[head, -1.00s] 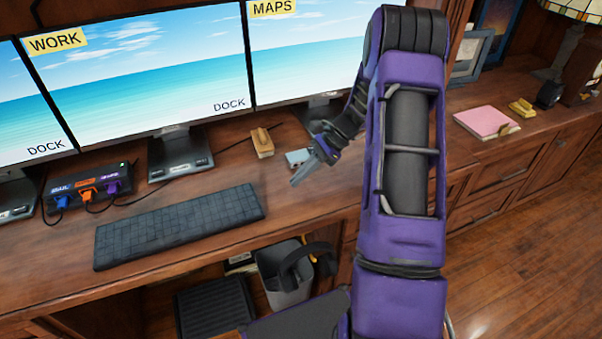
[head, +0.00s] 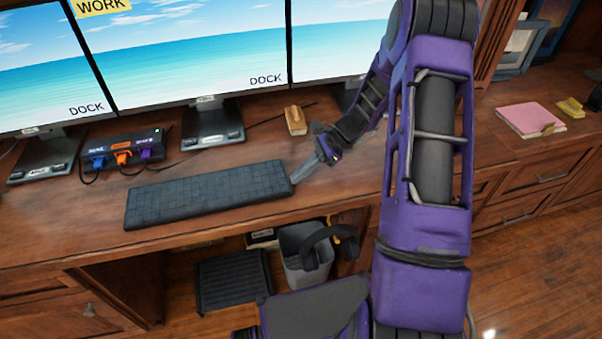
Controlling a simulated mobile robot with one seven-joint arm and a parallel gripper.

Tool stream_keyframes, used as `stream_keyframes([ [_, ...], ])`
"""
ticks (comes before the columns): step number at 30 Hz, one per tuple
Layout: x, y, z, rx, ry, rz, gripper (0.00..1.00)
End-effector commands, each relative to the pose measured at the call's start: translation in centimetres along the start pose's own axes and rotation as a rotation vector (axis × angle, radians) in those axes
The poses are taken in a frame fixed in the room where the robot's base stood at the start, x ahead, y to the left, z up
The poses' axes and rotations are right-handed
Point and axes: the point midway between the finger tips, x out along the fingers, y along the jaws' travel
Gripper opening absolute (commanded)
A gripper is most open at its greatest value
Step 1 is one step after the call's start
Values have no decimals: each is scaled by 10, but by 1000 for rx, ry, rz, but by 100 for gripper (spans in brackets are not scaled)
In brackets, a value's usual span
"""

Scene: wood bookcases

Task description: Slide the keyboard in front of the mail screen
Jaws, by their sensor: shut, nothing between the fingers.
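The dark keyboard (head: 208,195) lies on the wooden desk, below and in front of the middle screen (head: 190,50), labelled WORK. The left screen (head: 45,72) is cut by the picture edge and its top label is out of view, so no screen reading MAIL shows. The right screen (head: 340,40) is partly behind my arm. My gripper (head: 303,171) is shut and empty, low over the desk at the keyboard's right end. Its fingertips are very close to that end; I cannot tell whether they touch.
A dock with colored plugs (head: 123,150) and cables stands behind the keyboard's left half. A wooden block (head: 295,120) lies behind my gripper. The desk left of the keyboard is clear. A bin with headphones (head: 305,250) is below. A pink folder (head: 530,118) lies at right.

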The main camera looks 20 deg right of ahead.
Motion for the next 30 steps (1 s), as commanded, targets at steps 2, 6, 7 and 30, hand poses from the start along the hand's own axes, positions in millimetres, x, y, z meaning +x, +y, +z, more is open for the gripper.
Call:
stream_keyframes([
  [2, 4, 0, 5, -2, -1, 2, 0],
  [6, 26, 0, 28, -4, -2, 5, 0],
  [7, 32, 1, 35, -5, -2, 6, 0],
  [30, 198, 2, 198, -5, -2, 5, 0],
])
